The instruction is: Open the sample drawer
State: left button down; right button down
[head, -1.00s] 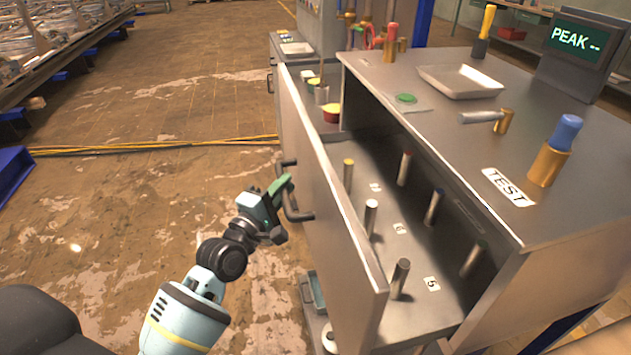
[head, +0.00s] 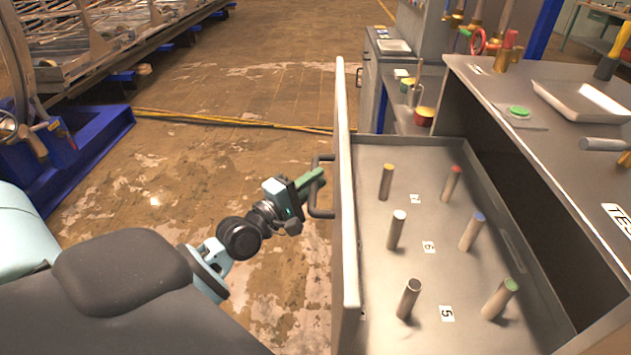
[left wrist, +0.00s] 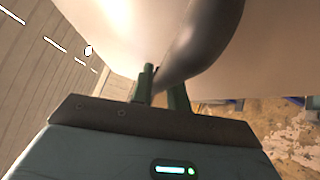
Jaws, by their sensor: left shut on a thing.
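The sample drawer (head: 345,200) stands pulled well out of the metal cabinet in the head view, its front panel facing left. Inside it, several upright metal cylinders with coloured tops stand in two rows beside number labels. The dark bar handle (head: 318,212) is on the drawer's outer face. My left gripper (head: 312,180), with green fingers, is shut on the handle. In the left wrist view, the fingers (left wrist: 162,88) close around the dark curved handle (left wrist: 195,50), which hides part of them. My right gripper is not in view.
The cabinet top holds a shallow metal tray (head: 585,100), a green disc (head: 519,111) and a grey cylinder. A blue-framed rack (head: 90,150) stands at left. A yellow cable (head: 220,120) crosses the floor. Floor left of the drawer is mostly clear.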

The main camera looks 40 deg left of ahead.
pick_arm(q)
jog(key=c, duration=1.4)
grip_release()
jog(key=shift+c, duration=0.2)
jog(key=shift+o, duration=0.4)
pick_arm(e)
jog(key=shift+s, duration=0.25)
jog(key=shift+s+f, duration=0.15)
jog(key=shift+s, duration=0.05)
pick_arm(q)
jog(key=b+v, duration=0.1)
jog(key=v, duration=0.6)
jog(key=shift+s+a, duration=0.15)
jog(key=shift+s, duration=0.25)
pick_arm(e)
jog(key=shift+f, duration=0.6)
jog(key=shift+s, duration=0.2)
